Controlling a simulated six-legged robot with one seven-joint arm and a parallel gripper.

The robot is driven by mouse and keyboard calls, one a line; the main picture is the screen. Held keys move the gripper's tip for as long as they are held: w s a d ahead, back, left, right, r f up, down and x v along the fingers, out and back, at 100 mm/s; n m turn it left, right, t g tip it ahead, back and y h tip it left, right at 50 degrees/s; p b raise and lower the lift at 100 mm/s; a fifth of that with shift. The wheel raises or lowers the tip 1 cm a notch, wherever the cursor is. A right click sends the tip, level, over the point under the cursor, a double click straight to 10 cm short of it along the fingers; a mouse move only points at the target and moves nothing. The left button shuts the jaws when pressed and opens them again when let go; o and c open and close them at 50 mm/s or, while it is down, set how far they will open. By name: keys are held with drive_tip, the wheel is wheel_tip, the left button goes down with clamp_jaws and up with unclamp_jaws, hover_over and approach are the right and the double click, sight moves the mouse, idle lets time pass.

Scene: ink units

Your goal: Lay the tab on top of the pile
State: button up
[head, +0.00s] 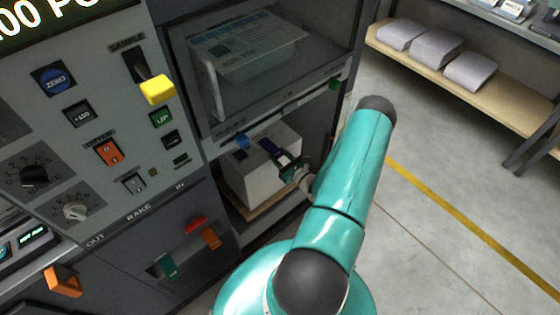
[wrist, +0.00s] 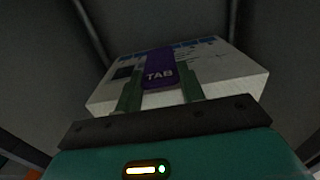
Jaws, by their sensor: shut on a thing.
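The tab (wrist: 159,72) is a purple strip marked "TAB". In the wrist view it lies between the two green fingers of my gripper (wrist: 160,92), which is shut on it. In the head view the purple tab (head: 269,147) shows at the tip of my gripper (head: 284,163), over the top of the pile. The pile (head: 262,172) is a white block of sheets in the lower bay of the cabinet. The pile also fills the middle of the wrist view (wrist: 225,78), with blue print on its top. I cannot tell whether the tab touches the pile.
The pile stands on a wooden board (head: 262,209). Dark bay walls stand close on both sides. The control panel with a yellow-tipped lever (head: 157,90) is at left. A shelf with paper stacks (head: 437,47) is at right; the floor is open.

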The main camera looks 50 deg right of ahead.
drive_tip(key=shift+w+d+f, duration=0.1)
drive_tip(key=shift+f, duration=0.8)
drive_tip(key=shift+w+d+f, duration=0.1)
drive_tip(key=shift+f, duration=0.8)
drive_tip(key=shift+f, duration=0.15)
drive_tip(key=o, duration=0.9)
drive_tip(key=shift+o, duration=0.2)
drive_tip(key=s+a, duration=0.1)
drive_tip(key=s, duration=1.1)
drive_tip(key=shift+a, duration=0.15)
